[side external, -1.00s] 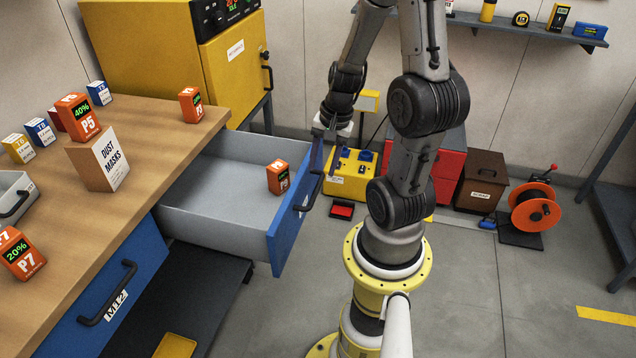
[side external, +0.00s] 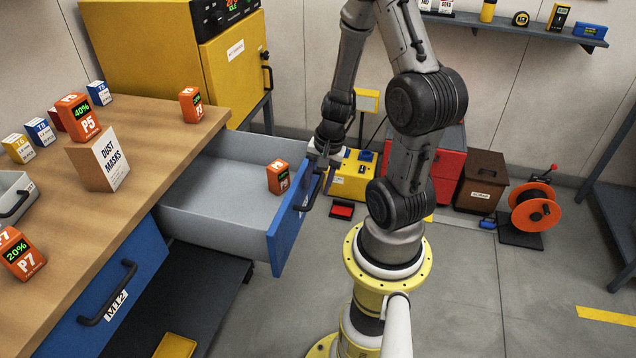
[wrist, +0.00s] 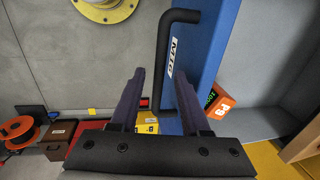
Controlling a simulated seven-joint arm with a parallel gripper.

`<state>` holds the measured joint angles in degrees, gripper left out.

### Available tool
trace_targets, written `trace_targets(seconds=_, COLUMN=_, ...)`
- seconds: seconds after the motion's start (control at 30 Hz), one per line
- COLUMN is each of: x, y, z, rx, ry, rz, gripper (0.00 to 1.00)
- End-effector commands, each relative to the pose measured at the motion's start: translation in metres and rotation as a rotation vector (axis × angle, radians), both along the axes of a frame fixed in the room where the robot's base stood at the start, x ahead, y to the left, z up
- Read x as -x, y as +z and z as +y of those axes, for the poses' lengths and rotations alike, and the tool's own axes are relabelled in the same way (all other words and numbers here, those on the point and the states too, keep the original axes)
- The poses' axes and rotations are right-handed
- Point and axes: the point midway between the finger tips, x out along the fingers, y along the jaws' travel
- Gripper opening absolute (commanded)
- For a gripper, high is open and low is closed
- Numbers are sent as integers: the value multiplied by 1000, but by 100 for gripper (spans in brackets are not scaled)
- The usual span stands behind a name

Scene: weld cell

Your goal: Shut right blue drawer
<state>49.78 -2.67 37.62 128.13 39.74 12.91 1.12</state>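The right blue drawer (side external: 288,238) stands pulled out from the workbench, its grey inside showing. Its black handle (side external: 304,200) is on the outer face. An orange battery block (side external: 278,177) lies inside, near the front; it also shows in the wrist view (wrist: 219,107). My gripper (side external: 316,168) is at the far end of the drawer front, close to the handle. In the wrist view my gripper (wrist: 160,80) is open, and the handle (wrist: 162,50) appears between its two fingers. I cannot tell whether either finger touches it.
A closed blue drawer (side external: 145,275) is at the left of the workbench (side external: 165,125). Batteries and a dust mask box (side external: 100,160) stand on top. A yellow box (side external: 350,180) and an orange reel (side external: 535,208) are on the floor behind.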

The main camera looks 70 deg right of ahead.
Motion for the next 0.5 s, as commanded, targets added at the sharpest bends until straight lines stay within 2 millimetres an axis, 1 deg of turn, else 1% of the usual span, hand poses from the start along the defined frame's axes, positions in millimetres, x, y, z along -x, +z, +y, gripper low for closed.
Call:
trace_targets(seconds=0.03, x=0, y=0, z=0, rx=0, ry=0, rz=0, gripper=36)
trace_targets(seconds=0.23, x=0, y=0, z=0, rx=-1, ry=0, rz=0, gripper=0)
trace_targets(seconds=0.5, x=0, y=0, z=0, rx=-1, ry=-1, rz=0, gripper=0)
